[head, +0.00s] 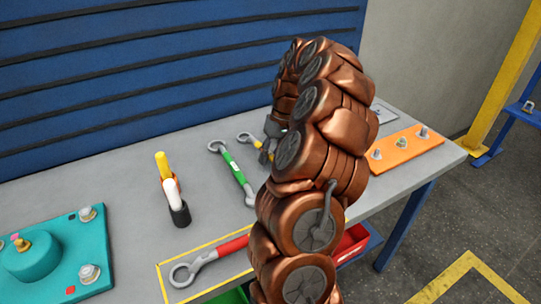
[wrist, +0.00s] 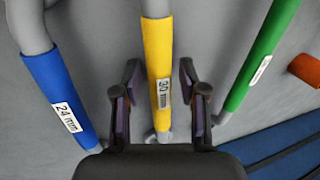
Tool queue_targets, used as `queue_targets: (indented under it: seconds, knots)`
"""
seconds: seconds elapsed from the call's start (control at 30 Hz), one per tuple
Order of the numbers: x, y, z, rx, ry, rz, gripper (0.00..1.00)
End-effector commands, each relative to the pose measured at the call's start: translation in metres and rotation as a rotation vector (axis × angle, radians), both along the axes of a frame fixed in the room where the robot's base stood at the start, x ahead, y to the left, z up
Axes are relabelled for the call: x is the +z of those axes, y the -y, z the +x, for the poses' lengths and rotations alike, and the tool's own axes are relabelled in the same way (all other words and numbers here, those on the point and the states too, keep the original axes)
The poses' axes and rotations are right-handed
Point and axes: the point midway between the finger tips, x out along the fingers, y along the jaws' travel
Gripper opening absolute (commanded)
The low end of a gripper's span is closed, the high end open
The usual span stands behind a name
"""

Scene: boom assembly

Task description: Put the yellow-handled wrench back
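The yellow-handled wrench (wrist: 158,70), labelled 30 mm, lies on the grey table between the two fingers of my gripper (wrist: 160,68) in the wrist view. The fingers are open, one on each side of the handle, with a gap showing on both sides. In the head view, only one end of the yellow-handled wrench (head: 245,138) shows; my arm hides the rest. My gripper (head: 268,145) is partly hidden there, low over the table.
A green-handled wrench (head: 237,172) and a blue-handled one (wrist: 58,95) flank it. A red-handled wrench (head: 232,245) lies inside a yellow outline (head: 160,277) at the front.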

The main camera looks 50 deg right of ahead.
Motion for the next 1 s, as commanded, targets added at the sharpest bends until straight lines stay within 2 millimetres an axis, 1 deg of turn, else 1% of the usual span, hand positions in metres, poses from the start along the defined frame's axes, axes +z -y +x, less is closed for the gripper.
queue_targets:
  seconds: [0.33, 0.47, 0.57, 0.8, 1.0]
  knots:
    - [0.0, 0.0, 0.0, 0.0, 0.0, 0.0, 0.5]
    - [0.006, 0.002, 0.0, 0.0, 0.001, -0.001, 0.5]
    - [0.016, 0.006, -0.001, -0.002, 0.001, -0.002, 0.5]
    - [0.049, 0.015, -0.003, -0.001, 0.003, -0.003, 0.5]
    - [0.073, 0.023, -0.005, -0.003, 0.002, -0.004, 0.5]
